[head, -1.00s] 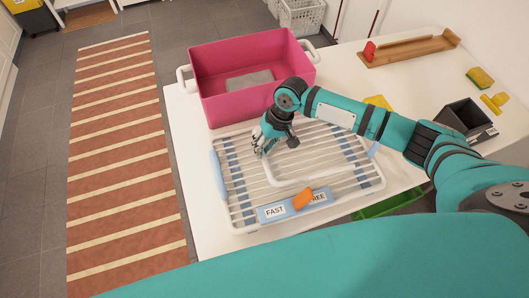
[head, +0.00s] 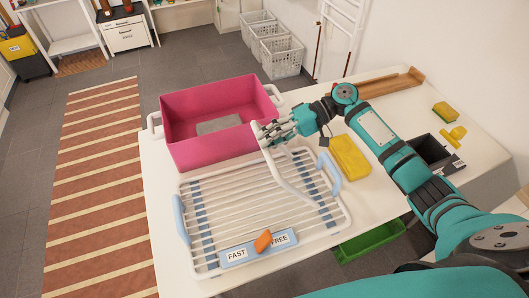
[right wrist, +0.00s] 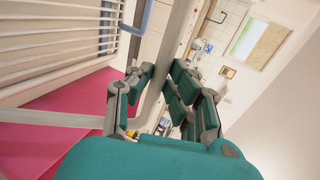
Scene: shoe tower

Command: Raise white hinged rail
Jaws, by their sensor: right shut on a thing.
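The white hinged rail (head: 284,180) stands tilted up from the white slatted rack (head: 212,190). Its lower end is near the rack's right front and its upper end is at my right gripper (head: 265,134). My right gripper is shut on the rail near the pink tub's front right corner. In the right wrist view the rail (right wrist: 172,50) runs between the gripper's fingers (right wrist: 152,97). An orange lever (head: 263,240) sits on the rack's front plate between the labels FAST and FREE. My left gripper is not in view.
A pink tub (head: 205,152) stands just behind the rack. To the right are a yellow block (head: 350,157), a dark box (head: 432,150) and a wooden tray (head: 385,84). A green bin (head: 368,242) is below the table's front edge. The floor at left is open.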

